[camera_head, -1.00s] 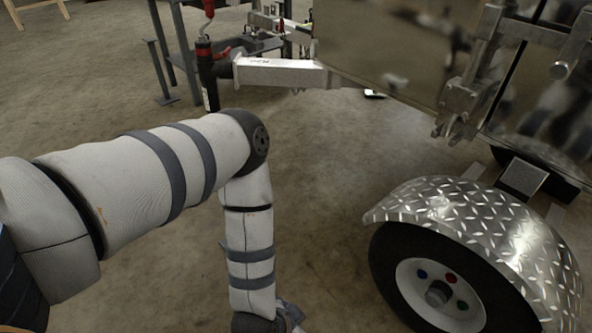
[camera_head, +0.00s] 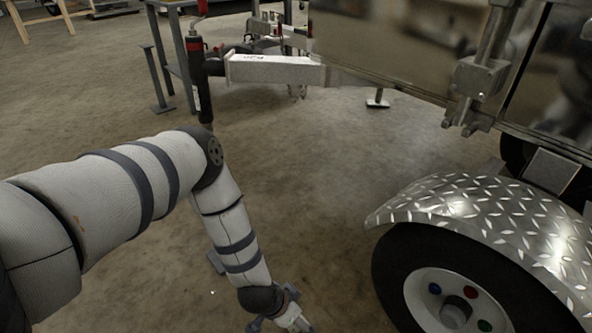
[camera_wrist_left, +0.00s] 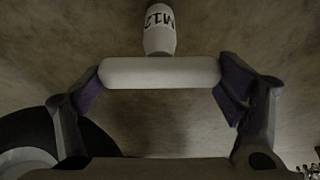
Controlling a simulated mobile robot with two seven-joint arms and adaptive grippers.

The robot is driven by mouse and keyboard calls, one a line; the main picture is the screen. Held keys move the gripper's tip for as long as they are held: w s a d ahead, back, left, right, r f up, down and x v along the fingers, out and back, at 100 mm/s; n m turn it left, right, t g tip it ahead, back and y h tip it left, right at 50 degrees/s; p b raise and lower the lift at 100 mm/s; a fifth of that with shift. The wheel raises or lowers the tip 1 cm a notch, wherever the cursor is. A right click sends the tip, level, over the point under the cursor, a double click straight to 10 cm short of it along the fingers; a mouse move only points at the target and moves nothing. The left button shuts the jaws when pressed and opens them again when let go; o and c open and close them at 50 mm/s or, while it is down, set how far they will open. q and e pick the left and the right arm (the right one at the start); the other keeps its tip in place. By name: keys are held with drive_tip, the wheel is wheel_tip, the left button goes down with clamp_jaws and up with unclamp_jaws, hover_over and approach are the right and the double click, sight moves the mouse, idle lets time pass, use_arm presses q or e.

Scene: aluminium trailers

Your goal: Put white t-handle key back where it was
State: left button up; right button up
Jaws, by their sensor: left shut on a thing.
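The white t-handle key (camera_wrist_left: 160,72) shows in the left wrist view, its bar lying across between my fingers. My left gripper (camera_wrist_left: 160,76) is shut on the two ends of the bar. In the head view my left gripper (camera_head: 284,318) is low at the bottom edge, above the concrete floor and left of the trailer wheel. The key is hard to make out there. My right gripper is in neither view.
The trailer wheel (camera_head: 392,275) with coloured wheel nuts stands at the right under a diamond-plate fender (camera_head: 470,205). The aluminium drawbar (camera_head: 275,70) and black jockey post (camera_head: 200,85) are ahead. A metal-legged table (camera_head: 168,55) stands behind. Bare floor (camera_head: 310,180) lies between.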

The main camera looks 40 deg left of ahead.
use_arm(q)
drive_tip(key=o, duration=1.8)
drive_tip(key=shift+c, duration=0.2)
drive_tip(key=p+v, duration=0.6)
drive_tip(key=v, duration=0.6)
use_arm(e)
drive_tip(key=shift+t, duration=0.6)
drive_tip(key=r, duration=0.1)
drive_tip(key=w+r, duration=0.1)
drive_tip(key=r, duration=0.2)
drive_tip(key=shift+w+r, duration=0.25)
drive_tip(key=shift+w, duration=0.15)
use_arm(q)
drive_tip(key=shift+r, duration=0.1)
